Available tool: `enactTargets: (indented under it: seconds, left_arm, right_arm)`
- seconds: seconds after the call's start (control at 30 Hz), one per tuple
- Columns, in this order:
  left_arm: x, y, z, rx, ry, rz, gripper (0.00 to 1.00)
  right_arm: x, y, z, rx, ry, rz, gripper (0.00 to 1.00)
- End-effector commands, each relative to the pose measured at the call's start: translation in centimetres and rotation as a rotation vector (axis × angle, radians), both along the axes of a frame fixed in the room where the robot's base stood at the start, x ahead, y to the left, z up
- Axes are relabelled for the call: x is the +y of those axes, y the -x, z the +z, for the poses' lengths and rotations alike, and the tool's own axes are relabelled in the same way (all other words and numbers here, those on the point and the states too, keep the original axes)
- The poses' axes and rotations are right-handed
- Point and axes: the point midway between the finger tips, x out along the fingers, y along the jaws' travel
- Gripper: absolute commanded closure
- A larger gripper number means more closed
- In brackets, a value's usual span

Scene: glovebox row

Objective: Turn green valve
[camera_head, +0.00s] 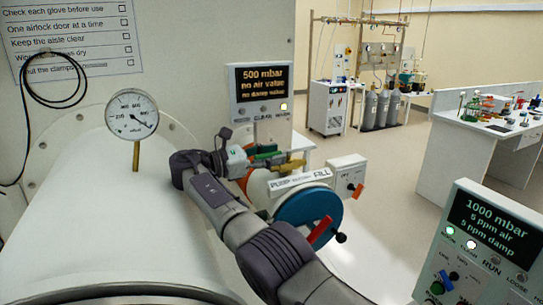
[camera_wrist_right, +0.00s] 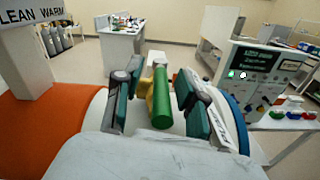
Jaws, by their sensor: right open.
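The green valve handle (camera_wrist_right: 162,103) stands between the two fingers of my right gripper (camera_wrist_right: 157,100) in the right wrist view. Both fingers are apart from it, with a gap on each side. A yellow-olive lever part (camera_wrist_right: 150,88) shows just left of the green handle. In the head view the green handle (camera_head: 266,155) is partly hidden by my right gripper (camera_head: 250,158), which reaches it from the left. A brass fitting (camera_head: 291,165) lies just right of it, above the PUMP/FILL label (camera_head: 300,178). My left gripper is not in view.
A large white cylinder (camera_head: 95,200) with a gauge (camera_head: 131,117) fills the left. Display panels (camera_head: 261,80) and (camera_head: 490,235) stand nearby.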

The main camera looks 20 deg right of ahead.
Motion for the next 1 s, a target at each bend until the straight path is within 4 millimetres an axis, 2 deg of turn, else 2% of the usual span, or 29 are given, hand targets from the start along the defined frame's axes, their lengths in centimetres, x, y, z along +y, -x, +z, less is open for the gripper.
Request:
enactTargets:
  seconds: [0.4,0.5,0.7,1.0]
  left_arm:
    - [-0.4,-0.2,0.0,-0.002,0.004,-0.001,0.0]
    - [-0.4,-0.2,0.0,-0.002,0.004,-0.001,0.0]
    - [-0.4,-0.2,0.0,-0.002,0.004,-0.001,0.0]
    - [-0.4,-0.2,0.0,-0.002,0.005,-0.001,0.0]
  right_arm:
    - [0.0,0.0,7.4,-0.005,0.001,0.0,0.6]
    - [0.0,-0.1,8.7,-0.003,0.0,0.0,0.6]
    - [0.0,-0.1,9.7,0.0,-0.001,0.0,0.6]
    - [0.0,-0.1,9.8,-0.001,-0.001,0.001,0.6]
